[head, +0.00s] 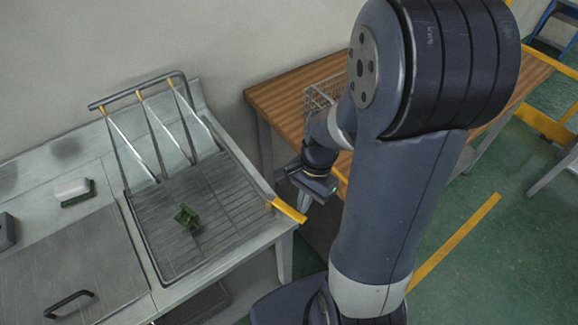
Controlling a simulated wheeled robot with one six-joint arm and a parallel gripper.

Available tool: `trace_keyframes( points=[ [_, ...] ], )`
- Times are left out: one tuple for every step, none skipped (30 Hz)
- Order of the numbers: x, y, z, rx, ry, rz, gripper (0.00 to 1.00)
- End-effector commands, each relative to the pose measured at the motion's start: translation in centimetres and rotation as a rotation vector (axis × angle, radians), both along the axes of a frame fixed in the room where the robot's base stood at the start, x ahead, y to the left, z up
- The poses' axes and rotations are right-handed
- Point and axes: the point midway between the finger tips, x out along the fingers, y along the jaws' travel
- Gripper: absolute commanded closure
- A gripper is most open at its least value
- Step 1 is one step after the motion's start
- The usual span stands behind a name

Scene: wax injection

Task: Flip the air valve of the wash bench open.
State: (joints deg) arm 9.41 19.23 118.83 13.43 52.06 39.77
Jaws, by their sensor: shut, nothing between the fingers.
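The wash bench (217,273) is a pale metal bench along the wall at the left. A flat yellow lever (289,209) sticks out at its right front edge and looks like the air valve handle. It slants down to the right, and its pivot is too small to make out. My gripper (304,198) is just right of the lever, close to its outer end. I cannot tell whether they touch. The gripper is shut and empty; its fingertips are small and partly hard to see.
A green part (187,217) lies on the bench's wire grate (225,208). A bent pipe frame (137,93) with slanting struts stands behind it. A lidded section (65,262) and a white-topped block (73,190) are left. A wooden table (278,97) carries a wire basket (322,98).

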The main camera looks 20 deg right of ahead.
Motion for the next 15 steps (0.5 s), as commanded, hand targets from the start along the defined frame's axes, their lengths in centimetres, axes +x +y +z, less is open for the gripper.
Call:
trace_keyframes(
  points=[
    [-0.3, 0.2, 0.1, 0.000, -0.001, -0.034, 1.00],
    [-0.5, 0.3, 0.1, 0.000, 0.001, -0.057, 1.00],
    [-0.7, 0.5, 0.1, 0.001, 0.001, -0.084, 1.00],
    [-0.8, 0.6, 0.1, 0.000, 0.000, -0.105, 1.00],
    [-0.9, 0.7, 0.1, 0.001, 0.001, -0.125, 1.00],
    [-1.0, 0.9, 0.1, 0.000, 0.001, -0.146, 1.00],
    [-1.1, 1.0, 0.1, 0.000, 0.001, -0.163, 1.00],
    [-1.2, 1.1, 0.1, 0.000, 0.000, -0.158, 1.00],
    [-1.3, 1.2, 0.1, 0.000, 0.000, -0.156, 1.00],
    [-1.3, 1.3, 0.1, 0.000, 0.000, -0.155, 1.00],
    [-1.4, 1.3, 0.1, -0.001, -0.001, -0.155, 1.00],
    [-1.5, 1.4, 0.0, 0.000, 0.000, -0.155, 1.00],
    [-1.5, 1.5, 0.0, 0.000, -0.001, -0.154, 1.00],
    [-1.6, 1.5, 0.0, 0.000, 0.000, -0.154, 1.00],
    [-1.6, 1.6, 0.0, 0.000, 0.000, -0.154, 1.00]
  ],
)
